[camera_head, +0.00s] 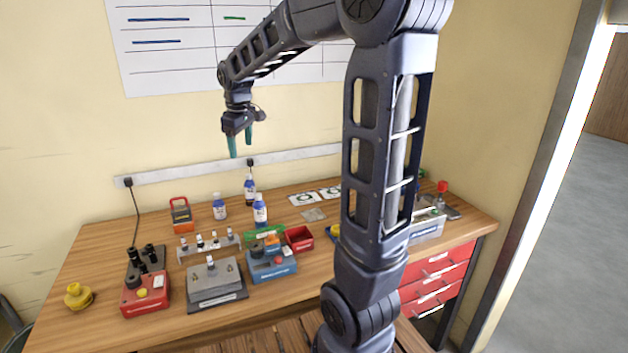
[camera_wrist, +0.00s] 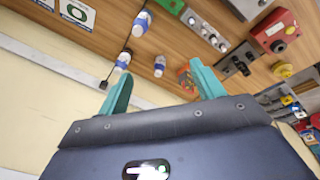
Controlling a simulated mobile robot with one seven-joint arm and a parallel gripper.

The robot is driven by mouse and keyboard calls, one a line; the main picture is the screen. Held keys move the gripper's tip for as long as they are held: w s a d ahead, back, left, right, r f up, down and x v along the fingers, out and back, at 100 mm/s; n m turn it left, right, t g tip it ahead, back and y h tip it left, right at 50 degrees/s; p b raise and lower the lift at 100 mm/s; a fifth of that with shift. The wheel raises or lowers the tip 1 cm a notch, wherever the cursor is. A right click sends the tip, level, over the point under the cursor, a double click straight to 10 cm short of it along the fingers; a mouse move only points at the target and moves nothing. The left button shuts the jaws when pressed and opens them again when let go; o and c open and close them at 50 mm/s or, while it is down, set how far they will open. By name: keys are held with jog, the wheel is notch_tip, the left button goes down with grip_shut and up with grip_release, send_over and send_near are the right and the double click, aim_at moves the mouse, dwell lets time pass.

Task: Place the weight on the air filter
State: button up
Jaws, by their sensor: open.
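My gripper (camera_head: 240,145) is open and empty, high above the back of the bench near the wall. Its teal fingers also show spread apart in the wrist view (camera_wrist: 161,82). A yellow round piece with a knob on top (camera_head: 78,295) sits at the bench's left end; it may be the weight, but I cannot tell for sure. It also shows in the wrist view (camera_wrist: 282,70), off to the right of the fingers. I cannot tell which piece is the air filter. My gripper is well apart from everything on the bench.
On the wooden bench (camera_head: 110,255) stand a red box (camera_head: 146,297), a grey unit (camera_head: 215,281), a blue unit (camera_head: 270,267), a vial rack (camera_head: 209,246), blue-labelled bottles (camera_head: 260,212) and a red tray (camera_head: 299,239). My arm hides part of the right side.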

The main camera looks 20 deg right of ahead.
jog(key=s+d+f+m+t, duration=0.1)
jog(key=s+d+m, duration=0.3)
jog(key=s, duration=0.8)
jog(key=s+d+f+m+t, duration=0.1)
jog(key=s+d+f+m, duration=0.1)
jog(key=s+d+m, duration=0.3)
jog(key=s+d, duration=0.4)
jog(key=s, duration=0.4)
jog(key=shift+s, duration=0.15)
